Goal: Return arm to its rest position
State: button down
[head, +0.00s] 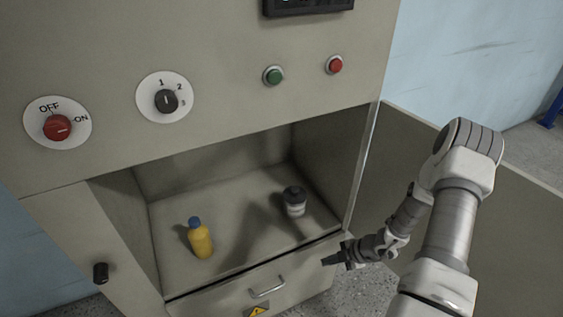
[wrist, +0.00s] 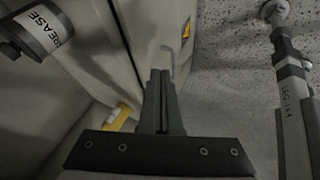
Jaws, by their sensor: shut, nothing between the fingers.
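My gripper (head: 334,258) is in front of the right part of the cabinet's open compartment, close to its lower front edge. In the wrist view my gripper (wrist: 161,75) has its two dark fingers together with nothing between them. My arm comes in from the lower right of the head view and bends back down toward the cabinet.
In the compartment (head: 240,215) stand a yellow bottle with a blue cap (head: 200,240) and a grease can (head: 294,202), also in the wrist view (wrist: 42,30). Below is a drawer with a handle (head: 267,287). The open door (head: 400,165) lies behind my arm.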

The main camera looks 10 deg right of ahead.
jog(key=shift+r, duration=0.1)
jog(key=a+r+n+g+h+p, duration=0.15)
jog(key=a+r+n, duration=0.25)
jog(key=r+n, duration=1.1)
jog(key=a+r+n+y+p, duration=0.1)
jog(key=a+r+n+p, duration=0.25)
jog(key=r+n, duration=1.15)
jog(key=s+r+n+t+h+p, duration=0.1)
jog(key=s+r+n+h+p, duration=0.1)
jog(key=s+r+n, duration=0.6)
jog(key=s+a+r+n+t+h+p, duration=0.1)
jog(key=s+r+n+t+h+p, duration=0.1)
jog(key=s+r+n, duration=0.7)
notch_tip(320, 180, up, 9)
jog(key=n+h, duration=0.1)
jog(key=n, duration=0.4)
jog(key=shift+a+f+h, duration=0.15)
jog(key=shift+f+h, duration=0.05)
jog(key=shift+h, duration=0.15)
jog(key=shift+s, duration=0.15)
